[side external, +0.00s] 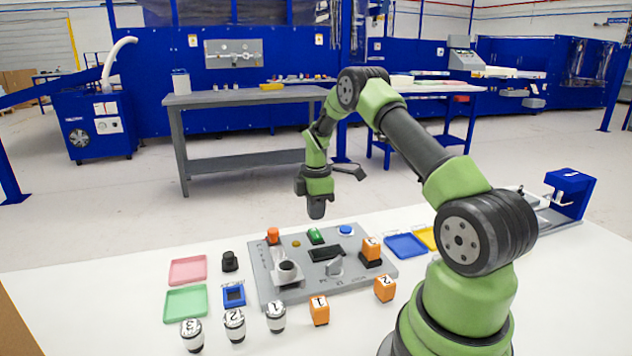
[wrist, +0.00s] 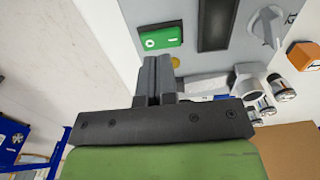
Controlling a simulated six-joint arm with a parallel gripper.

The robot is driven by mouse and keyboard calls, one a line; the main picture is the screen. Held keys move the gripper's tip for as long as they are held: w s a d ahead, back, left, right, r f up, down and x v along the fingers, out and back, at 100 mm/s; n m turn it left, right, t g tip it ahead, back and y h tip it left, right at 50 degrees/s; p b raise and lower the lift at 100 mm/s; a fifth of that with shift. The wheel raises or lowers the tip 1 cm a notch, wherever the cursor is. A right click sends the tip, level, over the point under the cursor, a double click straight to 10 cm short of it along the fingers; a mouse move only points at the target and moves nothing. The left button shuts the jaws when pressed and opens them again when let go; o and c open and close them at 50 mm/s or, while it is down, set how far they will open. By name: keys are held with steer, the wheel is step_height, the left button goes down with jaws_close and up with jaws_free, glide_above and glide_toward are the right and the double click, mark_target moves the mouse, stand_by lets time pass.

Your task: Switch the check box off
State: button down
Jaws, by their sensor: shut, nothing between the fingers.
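The grey control box (side external: 345,288) lies on the white table. On its far side is a green rocker switch (side external: 316,236), which also shows in the wrist view (wrist: 160,37) with a white ring mark at one end and a small mark at the other. I cannot tell for sure which end is pressed. My gripper (side external: 316,214) is shut and empty, above the far side of the box and apart from it. In the wrist view its fingertips (wrist: 155,60) appear just below the switch, near a yellow button (wrist: 175,62).
The box also carries a dark display (side external: 325,253), a grey knob (side external: 334,267), a blue button (side external: 345,230), an orange part (side external: 273,235) and an orange block (side external: 371,247). Numbered jars (side external: 234,325) and orange blocks (side external: 319,310) stand in front. Trays (side external: 187,270) lie left and right.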

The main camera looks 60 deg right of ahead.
mark_target(317, 236)
step_height(317, 236, up, 10)
steer(key=shift+r, duration=0.2)
steer(key=shift+s+a+f, duration=0.15)
steer(key=shift+s+a, duration=0.25)
steer(key=shift+a, duration=0.15)
stand_by(0.3)
step_height(317, 236, down, 14)
steer(key=shift+f, duration=0.1)
stand_by(0.4)
steer(key=shift+s+a+f, duration=0.1)
steer(key=shift+f, duration=0.1)
stand_by(0.4)
